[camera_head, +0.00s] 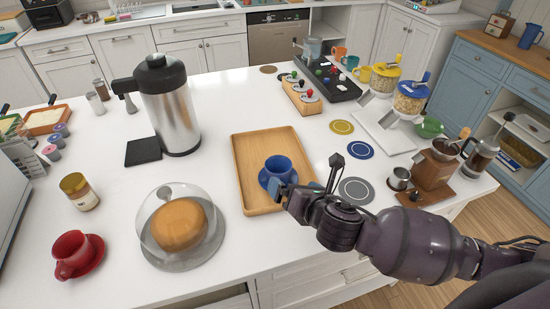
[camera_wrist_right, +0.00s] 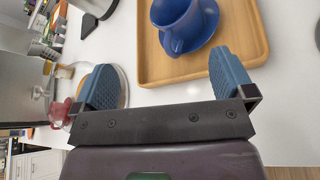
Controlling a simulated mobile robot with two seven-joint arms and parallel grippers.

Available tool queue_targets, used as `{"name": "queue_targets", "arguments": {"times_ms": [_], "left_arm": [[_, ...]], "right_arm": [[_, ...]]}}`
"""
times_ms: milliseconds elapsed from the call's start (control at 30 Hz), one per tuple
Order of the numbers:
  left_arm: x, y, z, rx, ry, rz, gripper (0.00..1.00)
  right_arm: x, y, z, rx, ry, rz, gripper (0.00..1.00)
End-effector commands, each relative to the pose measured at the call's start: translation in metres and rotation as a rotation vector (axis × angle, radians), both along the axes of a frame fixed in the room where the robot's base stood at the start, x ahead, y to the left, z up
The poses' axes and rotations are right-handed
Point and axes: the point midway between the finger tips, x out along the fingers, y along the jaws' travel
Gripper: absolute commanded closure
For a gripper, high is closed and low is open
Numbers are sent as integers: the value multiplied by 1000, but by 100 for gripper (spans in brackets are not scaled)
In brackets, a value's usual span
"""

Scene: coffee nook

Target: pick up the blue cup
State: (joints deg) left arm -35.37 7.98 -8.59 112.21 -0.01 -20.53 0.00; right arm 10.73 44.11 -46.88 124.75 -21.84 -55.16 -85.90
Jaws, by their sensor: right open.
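The blue cup (camera_head: 278,167) stands upright on a blue saucer (camera_head: 264,181) in the wooden tray (camera_head: 243,152). The right wrist view also shows the cup (camera_wrist_right: 178,20) on its saucer (camera_wrist_right: 207,28), cut off by the top edge. My right gripper (camera_head: 293,188) is at the near side of the cup and saucer, over the tray's right part. In the right wrist view the gripper (camera_wrist_right: 163,64) has its blue fingers wide apart, with nothing between them. The cup lies beyond the fingertips, off toward the right finger. My left gripper is in neither view.
A glass dome over a cake (camera_head: 180,224) stands left of the tray, with a red cup (camera_head: 72,250) farther left. A steel flask (camera_head: 170,112) stands behind. Coasters (camera_head: 355,188) and a wooden coffee grinder (camera_head: 434,170) are at the right. White counter is clear behind the tray.

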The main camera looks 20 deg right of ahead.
Motion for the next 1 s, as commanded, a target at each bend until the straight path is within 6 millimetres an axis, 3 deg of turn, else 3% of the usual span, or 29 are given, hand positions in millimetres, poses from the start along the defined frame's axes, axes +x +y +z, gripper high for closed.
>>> {"name": "queue_targets", "arguments": {"times_ms": [100, 300, 467, 800, 1000], "left_arm": [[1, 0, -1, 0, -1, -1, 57], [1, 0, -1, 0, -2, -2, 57], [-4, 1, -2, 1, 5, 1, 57], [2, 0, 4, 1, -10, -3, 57], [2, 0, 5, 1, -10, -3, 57]], "right_arm": [[-1, -7, 1, -199, -28, 27, 0], [0, -14, 0, -401, -42, 67, 0], [6, -14, -3, -443, -48, 82, 0], [46, -10, -19, -440, -46, 84, 0], [55, -8, -23, -439, -47, 84, 0]]}}
